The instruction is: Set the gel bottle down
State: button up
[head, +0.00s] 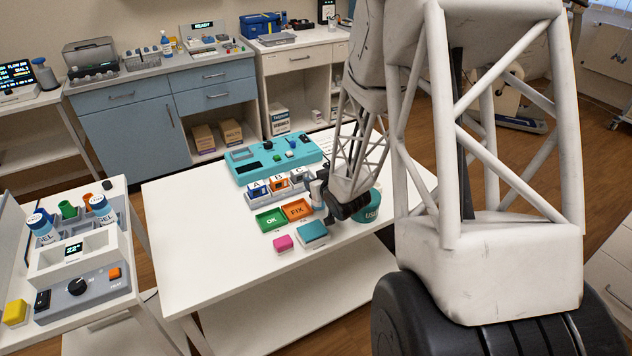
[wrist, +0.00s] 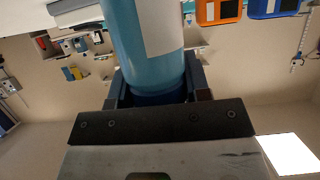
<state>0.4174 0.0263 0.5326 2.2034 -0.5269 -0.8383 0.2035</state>
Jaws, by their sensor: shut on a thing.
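My gripper (head: 335,206) is low over the white table, partly hidden by my own arm. In the wrist view my gripper (wrist: 158,92) is shut on a light blue bottle with a white label, the gel bottle (wrist: 135,45), close to its dark blue end. In the head view the held bottle (head: 318,194) is small and partly covered; I cannot tell whether it touches the table. It is beside the orange FIX tray (head: 297,210) and the tray of lettered devices (head: 283,187). Two other GEL bottles (head: 42,226) stand in a rack on the left bench.
A green OK tray (head: 270,219), pink block (head: 283,243) and teal block (head: 313,233) lie near the gripper. A teal USED bin (head: 371,206) is just right of it, a teal console (head: 275,157) behind. The left part of the white table (head: 200,230) is clear.

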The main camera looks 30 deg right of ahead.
jog(key=shift+f, duration=0.15)
jog(key=o, duration=1)
jog(key=shift+s+r, duration=0.1)
jog(key=shift+r, duration=0.1)
jog(key=shift+s, duration=0.15)
jog(key=shift+v, duration=5.75)
jog(key=shift+r, duration=0.1)
